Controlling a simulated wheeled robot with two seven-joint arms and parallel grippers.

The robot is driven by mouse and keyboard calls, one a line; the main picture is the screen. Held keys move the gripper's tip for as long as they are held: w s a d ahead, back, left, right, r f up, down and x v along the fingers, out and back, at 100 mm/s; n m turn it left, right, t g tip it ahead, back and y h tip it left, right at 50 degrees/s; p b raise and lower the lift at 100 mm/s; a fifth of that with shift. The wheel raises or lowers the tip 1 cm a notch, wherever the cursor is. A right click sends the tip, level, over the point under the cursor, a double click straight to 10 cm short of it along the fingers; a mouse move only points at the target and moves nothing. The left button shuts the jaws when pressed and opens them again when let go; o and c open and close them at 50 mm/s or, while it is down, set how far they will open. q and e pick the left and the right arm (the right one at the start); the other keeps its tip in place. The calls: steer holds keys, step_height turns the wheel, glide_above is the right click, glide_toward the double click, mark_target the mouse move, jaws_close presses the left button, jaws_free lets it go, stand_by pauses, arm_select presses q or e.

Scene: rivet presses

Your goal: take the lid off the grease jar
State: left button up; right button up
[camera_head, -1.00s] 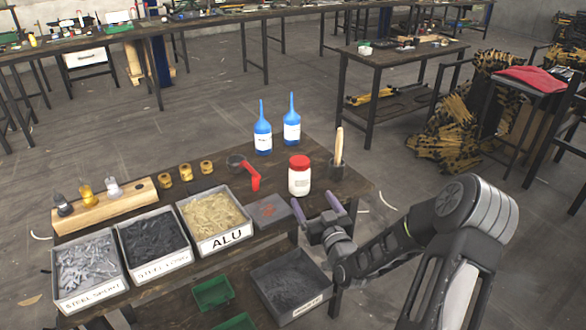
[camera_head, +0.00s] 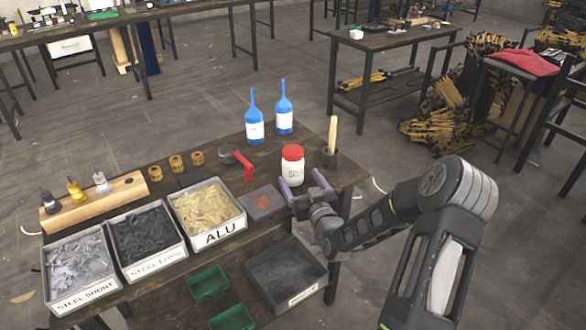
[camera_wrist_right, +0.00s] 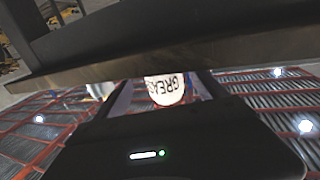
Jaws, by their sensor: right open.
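The grease jar (camera_head: 293,171) is a white jar standing upright on the workbench near its right end. Its red lid (camera_head: 292,152) is on top. Whether the fingers touch the jar cannot be told. My left gripper is not in view.
A dark cup with a wooden-handled tool (camera_head: 332,136) stands right of the jar. Two blue-topped bottles (camera_head: 284,116) stand behind. A red-handled item (camera_head: 243,163) lies left. Bins, including the ALU bin (camera_head: 220,236), line the bench front. A grey pad (camera_head: 262,203) lies front-left of the jar.

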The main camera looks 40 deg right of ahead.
mark_target(293, 150)
steer(key=shift+w+r, duration=0.1)
steer(key=shift+w, duration=0.15)
steer(key=shift+p+x, duration=0.6)
steer(key=shift+x, duration=1.75)
steer(key=shift+a, duration=0.15)
steer(key=shift+c, duration=0.2)
jaws_close()
steer(key=shift+r, duration=0.2)
step_height(293, 150, up, 10)
steer(key=shift+f, duration=0.1)
